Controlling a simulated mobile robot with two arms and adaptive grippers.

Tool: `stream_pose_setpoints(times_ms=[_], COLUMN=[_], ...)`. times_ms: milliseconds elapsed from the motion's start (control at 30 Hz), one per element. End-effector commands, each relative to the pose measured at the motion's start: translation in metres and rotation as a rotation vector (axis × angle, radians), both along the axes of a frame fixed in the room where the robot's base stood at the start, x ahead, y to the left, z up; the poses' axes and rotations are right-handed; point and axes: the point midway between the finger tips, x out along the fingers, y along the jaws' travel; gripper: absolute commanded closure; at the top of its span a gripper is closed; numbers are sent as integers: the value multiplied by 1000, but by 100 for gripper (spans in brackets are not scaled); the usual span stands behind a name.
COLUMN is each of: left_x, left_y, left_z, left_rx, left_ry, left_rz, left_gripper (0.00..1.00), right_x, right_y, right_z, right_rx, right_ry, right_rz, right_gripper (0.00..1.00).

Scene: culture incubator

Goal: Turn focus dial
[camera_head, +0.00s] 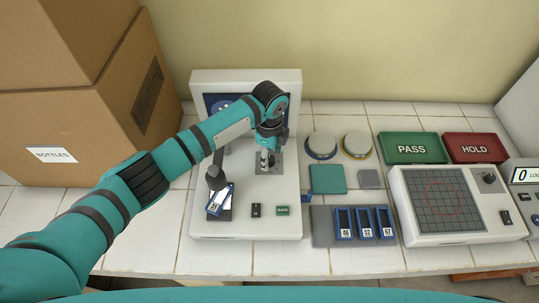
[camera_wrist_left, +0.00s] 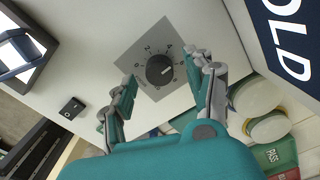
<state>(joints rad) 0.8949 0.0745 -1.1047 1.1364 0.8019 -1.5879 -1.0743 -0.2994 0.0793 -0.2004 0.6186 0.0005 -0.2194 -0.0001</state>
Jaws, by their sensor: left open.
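The focus dial (camera_wrist_left: 159,69) is a round black knob on a grey square plate (camera_wrist_left: 147,86) with numbers and tick marks around it. It is set in the white instrument's panel, and its pointer's exact setting is too small to read surely. In the head view the plate (camera_head: 277,170) shows partly, and the dial is hidden by my left gripper. My left gripper (camera_head: 265,160) is over the plate. In the wrist view its open fingers (camera_wrist_left: 163,72) are on either side of the dial, apart from it. My right gripper is not in view.
The instrument has a dark screen (camera_wrist_left: 286,35), partly reading "OLD", and a stage with a slide (camera_head: 219,199) left of the dial. A black switch (camera_head: 256,210) and green button (camera_head: 282,211) sit in front. Slide rack (camera_head: 322,230), PASS tray (camera_head: 412,147) and HOLD tray (camera_head: 475,147) are right.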

Motion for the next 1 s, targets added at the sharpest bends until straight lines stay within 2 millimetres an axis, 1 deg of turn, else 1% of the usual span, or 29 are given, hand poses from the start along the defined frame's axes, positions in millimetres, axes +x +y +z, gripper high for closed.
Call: stream_pose_setpoints(times_ms=[300, 400, 500, 600, 700, 1000], left_x=[1, 1, 1, 1, 1, 1], left_y=[0, 0, 0, 0, 0, 0], left_z=[66, 85, 99, 107, 111, 111], left_rx=[-1, -1, -2, -1, -1, -1], left_ry=[-5, -6, -4, -3, -3, -2], left_rz=[-1, 0, -1, 0, 1, 0], left_gripper=[46, 46, 46, 46, 46, 46], right_x=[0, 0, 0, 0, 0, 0], right_y=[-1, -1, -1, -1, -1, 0], right_z=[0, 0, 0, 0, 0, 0], right_rx=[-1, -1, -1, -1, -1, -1], right_ry=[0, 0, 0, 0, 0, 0], right_rz=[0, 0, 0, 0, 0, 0], right_gripper=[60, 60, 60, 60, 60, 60])
